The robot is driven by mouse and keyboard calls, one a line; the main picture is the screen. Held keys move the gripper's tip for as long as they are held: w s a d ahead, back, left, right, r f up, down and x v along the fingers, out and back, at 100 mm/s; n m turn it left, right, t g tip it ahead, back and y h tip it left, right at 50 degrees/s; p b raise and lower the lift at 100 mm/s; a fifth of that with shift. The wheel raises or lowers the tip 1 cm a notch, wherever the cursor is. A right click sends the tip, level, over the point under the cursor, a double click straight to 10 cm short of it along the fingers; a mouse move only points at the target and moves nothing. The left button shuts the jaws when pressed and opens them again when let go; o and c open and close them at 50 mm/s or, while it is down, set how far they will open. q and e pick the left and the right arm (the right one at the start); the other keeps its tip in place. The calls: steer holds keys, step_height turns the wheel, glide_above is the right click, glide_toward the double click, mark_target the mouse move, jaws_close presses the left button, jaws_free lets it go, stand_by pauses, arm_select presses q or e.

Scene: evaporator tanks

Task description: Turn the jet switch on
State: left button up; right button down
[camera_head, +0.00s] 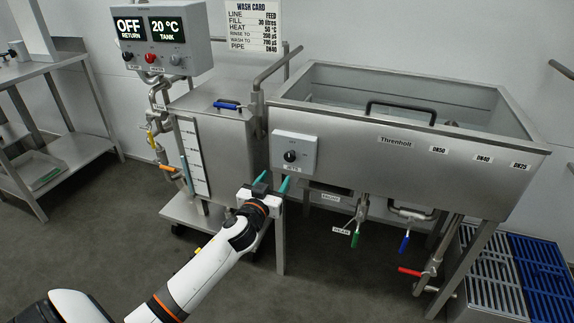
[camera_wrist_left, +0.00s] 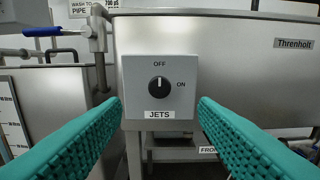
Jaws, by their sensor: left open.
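The jet switch is a round black knob (camera_head: 290,156) on a light grey box (camera_head: 306,144) labelled JETS, fixed to the front of the steel tank (camera_head: 350,150) at its left end. In the left wrist view the knob (camera_wrist_left: 159,87) sits in the middle of the box (camera_wrist_left: 184,70), below OFF and left of ON. Its white mark points up toward OFF. My left gripper (camera_head: 272,182) is open and empty, with teal fingers, just below and in front of the box. In the left wrist view its fingers (camera_wrist_left: 160,115) lie either side of the box, apart from the knob. My right gripper is out of view.
A control panel (camera_head: 160,52) reading OFF and 20 °C is at upper left. Green (camera_head: 355,240), blue (camera_head: 405,243) and red (camera_head: 410,271) valve handles are below the large tank. Floor at front is clear.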

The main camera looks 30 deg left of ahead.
mark_target(289, 157)
arm_select(q)
steer(key=x, duration=0.9)
steer(key=shift+w+a+b, duration=0.15)
steer(key=shift+w+b, duration=0.05)
steer(key=shift+b, duration=0.2)
steer(key=shift+w+a, duration=0.1)
steer(key=shift+w, duration=0.5)
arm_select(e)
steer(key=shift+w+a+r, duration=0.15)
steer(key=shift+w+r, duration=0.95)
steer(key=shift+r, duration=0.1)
arm_select(q)
steer(key=shift+c, duration=0.5)
steer(key=shift+f, duration=0.1)
steer(key=c, duration=0.8)
